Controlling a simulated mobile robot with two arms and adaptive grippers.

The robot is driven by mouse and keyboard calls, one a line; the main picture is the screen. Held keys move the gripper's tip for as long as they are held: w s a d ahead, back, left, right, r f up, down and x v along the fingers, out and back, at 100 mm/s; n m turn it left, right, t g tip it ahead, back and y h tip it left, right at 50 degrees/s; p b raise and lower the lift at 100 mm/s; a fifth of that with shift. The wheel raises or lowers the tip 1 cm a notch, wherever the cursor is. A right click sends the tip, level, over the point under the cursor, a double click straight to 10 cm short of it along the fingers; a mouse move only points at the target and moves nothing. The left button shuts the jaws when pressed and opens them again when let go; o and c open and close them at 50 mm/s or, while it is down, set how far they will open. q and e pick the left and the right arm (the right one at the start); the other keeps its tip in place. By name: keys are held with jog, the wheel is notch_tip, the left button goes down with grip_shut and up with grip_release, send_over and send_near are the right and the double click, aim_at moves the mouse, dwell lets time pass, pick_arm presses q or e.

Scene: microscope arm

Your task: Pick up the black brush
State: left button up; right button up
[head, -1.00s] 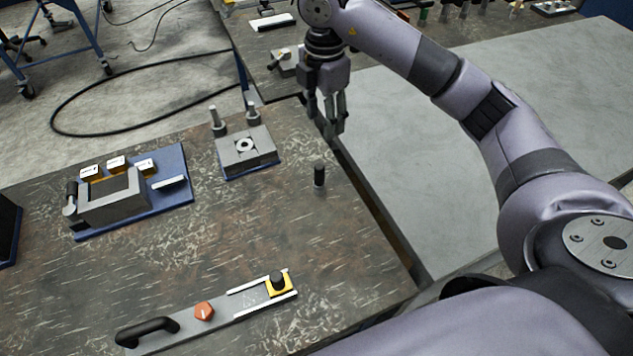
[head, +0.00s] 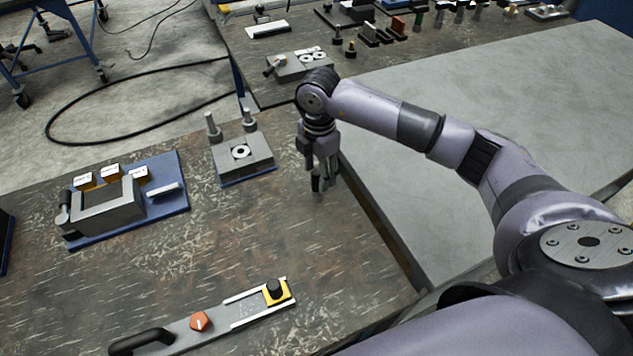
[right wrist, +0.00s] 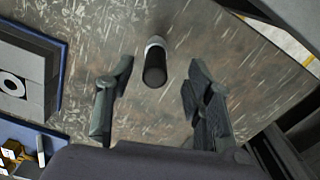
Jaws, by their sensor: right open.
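The black brush, a small dark upright cylinder with a paler end, shows in the right wrist view (right wrist: 154,66). It stands on the table between the lines of the two fingers, near their tips, with a gap on both sides. My right gripper (right wrist: 160,72) is open and empty. In the head view my right gripper (head: 321,186) points down close over the table's right part, and its fingers largely cover the brush there. I cannot tell how high the fingertips are above the table. My left gripper is not in view.
A grey block on a blue base with two upright pegs (head: 242,152) stands left of the gripper. A blue plate with a grey box (head: 105,205) is farther left. A grey bar with a black handle (head: 205,322) lies in front. The table between them is clear.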

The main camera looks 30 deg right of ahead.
aim_at(317, 185)
jog(key=shift+w+a+f+p, duration=0.15)
jog(key=shift+f+p, duration=0.35)
jog(key=shift+f, duration=1)
jog(key=shift+w+d+f+p, duration=0.1)
jog(key=shift+f+p, duration=0.4)
jog(key=shift+f, duration=1)
jog(key=shift+c, duration=0.4)
grip_shut()
